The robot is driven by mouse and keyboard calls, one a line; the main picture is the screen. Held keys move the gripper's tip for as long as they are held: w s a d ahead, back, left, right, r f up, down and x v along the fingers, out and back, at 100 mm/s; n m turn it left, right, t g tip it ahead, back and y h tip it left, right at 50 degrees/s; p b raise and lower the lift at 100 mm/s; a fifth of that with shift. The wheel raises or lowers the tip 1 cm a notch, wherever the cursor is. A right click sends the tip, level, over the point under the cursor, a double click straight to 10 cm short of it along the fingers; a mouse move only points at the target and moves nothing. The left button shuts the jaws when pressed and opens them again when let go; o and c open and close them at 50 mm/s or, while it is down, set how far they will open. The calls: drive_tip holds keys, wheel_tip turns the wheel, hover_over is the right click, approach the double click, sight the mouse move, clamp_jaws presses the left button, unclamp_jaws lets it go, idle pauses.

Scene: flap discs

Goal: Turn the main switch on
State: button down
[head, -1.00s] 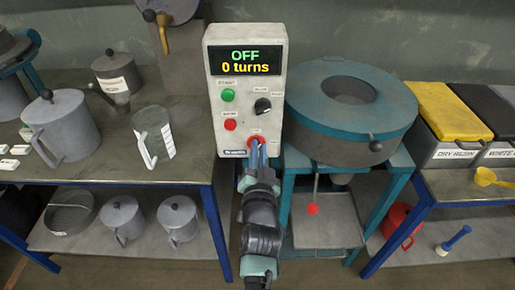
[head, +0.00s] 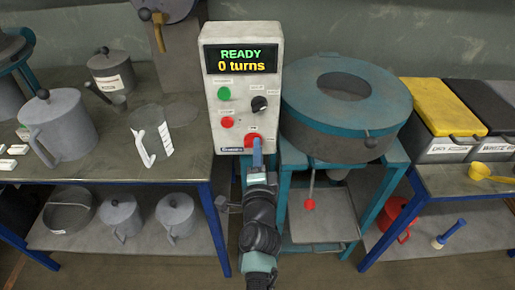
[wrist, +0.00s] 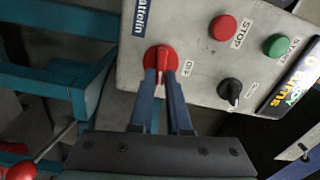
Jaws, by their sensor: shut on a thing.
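The main switch (wrist: 160,59) is a round red rotary knob at the bottom of the grey control box (head: 243,110). In the head view the red switch (head: 252,140) is partly hidden by my gripper. The display (head: 241,60) reads "READY" and "0 turns". My gripper (wrist: 160,85) has its two blue fingers on either side of the switch's red handle and is shut on it. It also shows in the head view (head: 257,155), reaching up from below. In the wrist view the fingers hide part of the handle.
The box also has a green button (head: 224,93), a red stop button (head: 227,122) and a black knob (head: 259,104). A teal round machine (head: 346,110) stands close on the right. A bench with metal jugs (head: 58,127) is on the left.

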drive_tip(key=shift+f+m, duration=0.1)
drive_tip(key=shift+m, duration=0.8)
drive_tip(key=c, duration=0.9)
unclamp_jaws()
drive_tip(key=shift+s, duration=0.15)
drive_tip(key=s+p, duration=0.3)
drive_tip(key=s, duration=0.9)
drive_tip(key=shift+s, duration=0.4)
